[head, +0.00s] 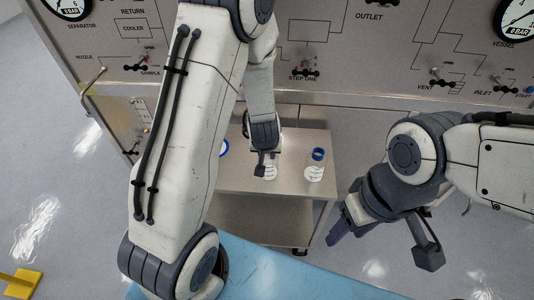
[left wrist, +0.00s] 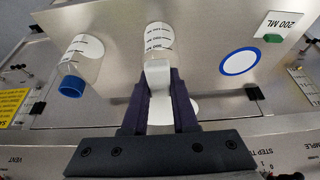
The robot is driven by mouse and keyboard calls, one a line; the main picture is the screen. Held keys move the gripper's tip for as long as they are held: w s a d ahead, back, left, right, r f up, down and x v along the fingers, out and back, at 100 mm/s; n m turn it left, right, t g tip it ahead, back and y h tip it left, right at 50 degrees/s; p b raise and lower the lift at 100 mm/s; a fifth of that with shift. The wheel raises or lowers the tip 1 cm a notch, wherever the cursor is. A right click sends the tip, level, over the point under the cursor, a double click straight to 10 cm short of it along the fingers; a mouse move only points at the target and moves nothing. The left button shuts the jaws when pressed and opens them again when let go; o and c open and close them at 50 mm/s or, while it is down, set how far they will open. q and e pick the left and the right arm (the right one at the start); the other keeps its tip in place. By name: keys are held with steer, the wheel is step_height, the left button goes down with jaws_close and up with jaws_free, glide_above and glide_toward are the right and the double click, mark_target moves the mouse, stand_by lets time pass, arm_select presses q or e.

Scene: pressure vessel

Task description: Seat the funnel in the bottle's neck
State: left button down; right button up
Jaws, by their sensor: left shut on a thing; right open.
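My left gripper (left wrist: 160,105) is shut on a pale white piece (left wrist: 158,75), which looks like the funnel, though the fingers hide much of it. A clear bottle (left wrist: 160,38) with black graduation marks stands directly beyond the fingertips. I cannot tell whether the held piece touches or sits inside its neck. In the head view the left gripper (head: 262,165) is over the cart, and the graduated bottle (head: 270,173) shows just beside the fingers. My right gripper (head: 385,245) is open and empty, off to the right of the cart.
A blue-capped bottle (left wrist: 72,82) stands on the metal cart (head: 290,188); it also shows in the head view (head: 317,157). A blue-ringed disc (left wrist: 240,62) and a "200 ML" card (left wrist: 280,24) lie on the other side. The valve panel (head: 340,70) stands behind the cart.

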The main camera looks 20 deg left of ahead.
arm_select(q)
steer(key=shift+f, duration=0.3)
steer(key=c, duration=0.6)
jaws_free()
steer(key=p+v, duration=0.4)
steer(key=v, duration=0.6)
steer(key=shift+r+p, duration=0.25)
steer(key=shift+p, duration=0.15)
steer(key=shift+s+d, duration=0.1)
